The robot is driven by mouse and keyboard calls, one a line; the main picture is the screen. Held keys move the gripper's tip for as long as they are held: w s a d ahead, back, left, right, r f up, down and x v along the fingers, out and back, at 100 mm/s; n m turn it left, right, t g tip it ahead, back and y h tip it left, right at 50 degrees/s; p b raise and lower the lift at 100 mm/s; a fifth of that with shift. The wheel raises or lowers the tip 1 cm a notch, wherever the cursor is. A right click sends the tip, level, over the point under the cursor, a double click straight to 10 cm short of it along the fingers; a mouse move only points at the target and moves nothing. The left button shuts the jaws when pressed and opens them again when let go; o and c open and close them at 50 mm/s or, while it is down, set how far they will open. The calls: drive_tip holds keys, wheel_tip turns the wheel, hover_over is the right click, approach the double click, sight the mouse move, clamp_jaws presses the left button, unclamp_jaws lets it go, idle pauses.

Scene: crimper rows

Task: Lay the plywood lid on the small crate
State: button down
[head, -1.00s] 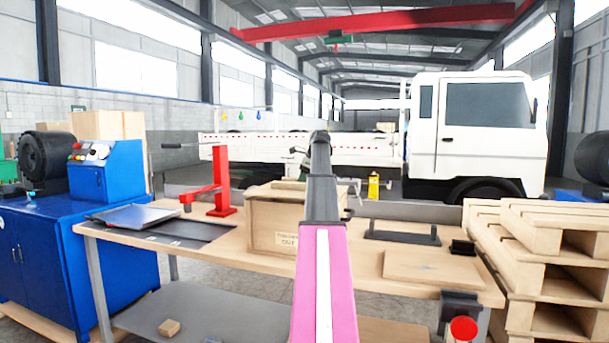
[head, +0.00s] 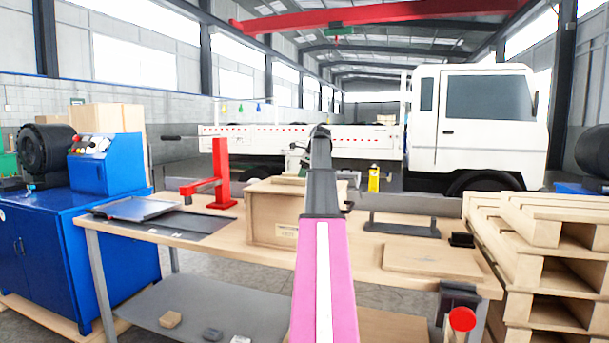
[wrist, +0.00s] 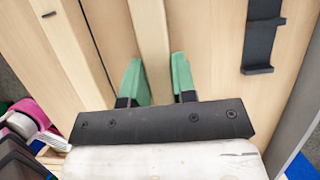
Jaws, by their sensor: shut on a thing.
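The small crate (head: 272,222) is a pale wooden box with a label on its front. It stands on the workbench, partly behind my arm. The plywood lid has a raised wooden batten (wrist: 152,35), seen in the wrist view. My gripper (wrist: 158,78) has its two green fingers on either side of this batten and is shut on it. In the head view a short wooden strip shows at the crate's top, but my arm covers much of that area. I cannot tell whether the lid touches the crate all round.
A flat wooden board (head: 434,259) and a black rack (head: 400,228) lie on the bench right of the crate. A red press (head: 219,180) and a grey tray (head: 136,210) are at the left. Stacked pallets (head: 540,262) stand beyond the right end. A red-knobbed vise (head: 462,318) sits at the front right.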

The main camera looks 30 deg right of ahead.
drive_tip(key=shift+f, duration=0.1)
drive_tip(key=c, duration=0.8)
unclamp_jaws()
drive_tip(key=shift+c, duration=0.2)
drive_tip(key=v, duration=1)
drive_tip(key=shift+s+d+r, duration=0.15)
drive_tip(key=shift+r, duration=0.2)
